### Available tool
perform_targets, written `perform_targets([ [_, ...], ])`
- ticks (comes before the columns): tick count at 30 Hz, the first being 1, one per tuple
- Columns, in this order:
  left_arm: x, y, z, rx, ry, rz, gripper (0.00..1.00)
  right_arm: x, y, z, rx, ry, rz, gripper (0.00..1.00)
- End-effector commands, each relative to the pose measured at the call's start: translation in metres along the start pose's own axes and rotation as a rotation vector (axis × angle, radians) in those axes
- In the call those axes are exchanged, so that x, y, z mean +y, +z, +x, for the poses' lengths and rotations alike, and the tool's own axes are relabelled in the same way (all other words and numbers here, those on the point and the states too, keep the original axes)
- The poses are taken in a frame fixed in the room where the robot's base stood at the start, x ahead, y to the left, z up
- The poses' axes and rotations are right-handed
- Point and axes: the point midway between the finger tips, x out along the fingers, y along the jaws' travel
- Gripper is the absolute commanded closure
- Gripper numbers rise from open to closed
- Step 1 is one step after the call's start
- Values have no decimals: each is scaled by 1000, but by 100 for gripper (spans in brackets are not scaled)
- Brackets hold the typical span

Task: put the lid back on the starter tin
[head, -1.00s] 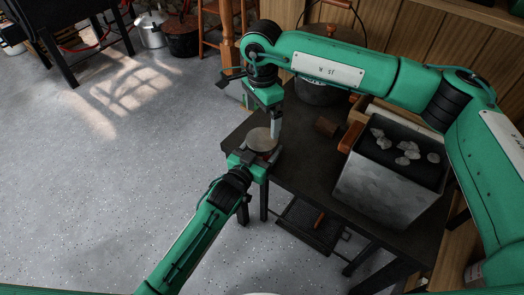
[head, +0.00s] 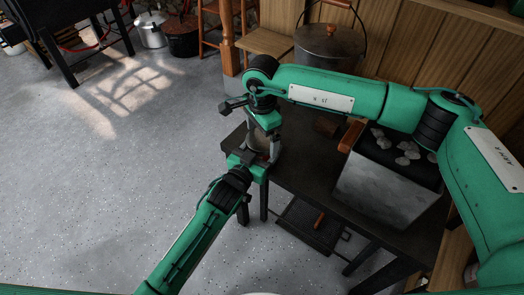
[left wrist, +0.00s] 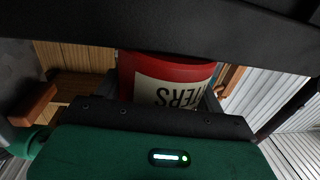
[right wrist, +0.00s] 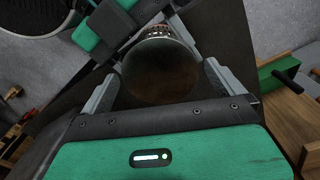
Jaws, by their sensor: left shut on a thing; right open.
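The starter tin (left wrist: 165,72), red with a cream label, stands at the near left corner of the dark table. My left gripper (head: 255,160) is shut on its side. A round, flat brownish top (right wrist: 160,75), looking like the lid, shows at the tin's upper end; I cannot tell whether it is seated. My right gripper (right wrist: 161,88) is above the tin, pointing down, open, with one finger on each side of this disc. Gaps show between the fingers and the disc in the right wrist view. In the head view my right gripper (head: 262,138) partly hides the tin.
A grey metal bin (head: 385,190) with pale lumps stands on the table's right side. A lidded pot (head: 328,45) stands at the back. Floor left of the table is clear.

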Motion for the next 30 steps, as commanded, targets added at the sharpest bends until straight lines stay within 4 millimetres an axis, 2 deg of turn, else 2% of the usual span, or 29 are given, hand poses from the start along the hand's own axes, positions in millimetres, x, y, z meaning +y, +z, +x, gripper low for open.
perform_targets([
  [10, 0, 0, 0, 0, 0, 0, 94, 0, 0, 3, 0, -1, 0, 3],
  [15, 0, 0, 0, 0, 0, 0, 94, 0, 0, 3, 0, -1, 0, 36],
  [17, 0, 0, 0, 0, 0, 0, 94, 0, 0, 3, 0, -1, 0, 46],
  [20, 0, 0, 0, 0, 0, 0, 94, 0, 0, 3, 0, -1, 19, 46],
  [25, 0, 0, 0, 0, 0, 0, 94, 0, 0, 3, 0, -1, 165, 46],
  [29, 0, 0, 0, 0, 0, 0, 94, 0, 0, 3, 0, -1, 158, 46],
  [30, 0, 0, 0, 0, 0, 0, 94, 0, 0, 3, 0, -1, 158, 13],
])
